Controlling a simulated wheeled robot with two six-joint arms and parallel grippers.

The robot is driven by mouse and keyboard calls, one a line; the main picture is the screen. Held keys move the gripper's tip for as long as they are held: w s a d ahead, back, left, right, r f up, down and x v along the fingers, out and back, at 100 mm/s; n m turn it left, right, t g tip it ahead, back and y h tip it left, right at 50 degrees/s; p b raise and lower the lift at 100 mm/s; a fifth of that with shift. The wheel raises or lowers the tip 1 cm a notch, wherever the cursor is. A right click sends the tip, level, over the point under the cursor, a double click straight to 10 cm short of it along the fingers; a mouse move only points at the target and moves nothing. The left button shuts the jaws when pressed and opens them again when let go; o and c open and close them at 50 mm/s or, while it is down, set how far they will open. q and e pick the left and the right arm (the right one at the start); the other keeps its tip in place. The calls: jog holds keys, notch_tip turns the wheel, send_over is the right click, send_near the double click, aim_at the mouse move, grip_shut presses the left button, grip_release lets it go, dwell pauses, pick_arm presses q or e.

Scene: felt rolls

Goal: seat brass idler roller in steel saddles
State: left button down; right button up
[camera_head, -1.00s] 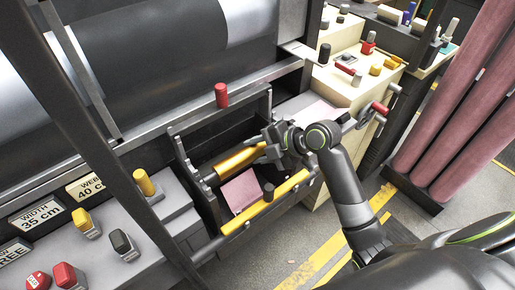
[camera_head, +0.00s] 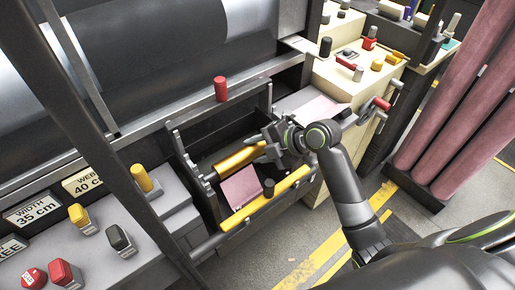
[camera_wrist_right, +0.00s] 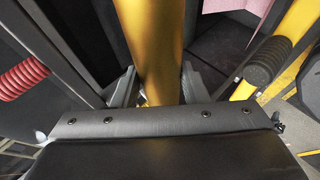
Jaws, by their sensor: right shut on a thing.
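The brass idler roller (camera_head: 238,160) lies slantwise across the open dark bay of the machine. Its left end is close to a grey steel fitting (camera_head: 209,176) on the bay's left wall, which may be a saddle; I cannot tell whether it rests in it. My right gripper (camera_head: 264,146) is shut on the roller near its right end and hides that end and whatever supports it. In the right wrist view the roller (camera_wrist_right: 155,40) runs between the two fingers of the gripper (camera_wrist_right: 157,90). My left gripper is not in view.
A yellow bar (camera_head: 275,201) with a black knob (camera_head: 268,187) runs along the bay's front. A pink sheet (camera_head: 241,188) lies behind it. A red knob (camera_head: 220,88) stands on the rail above. A grey control panel (camera_head: 150,235) is at left, a cream cabinet (camera_head: 340,85) at right.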

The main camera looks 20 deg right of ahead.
jog(key=shift+f+b, duration=0.25)
jog(key=shift+b, duration=0.1)
dwell(0.4)
jog(key=o, duration=1.1)
jog(key=shift+o, duration=0.8)
jog(key=shift+f, duration=0.15)
jog(key=shift+s, duration=0.1)
jog(key=v, duration=1.7)
jog(key=shift+d, duration=0.15)
jog(key=shift+s, duration=0.1)
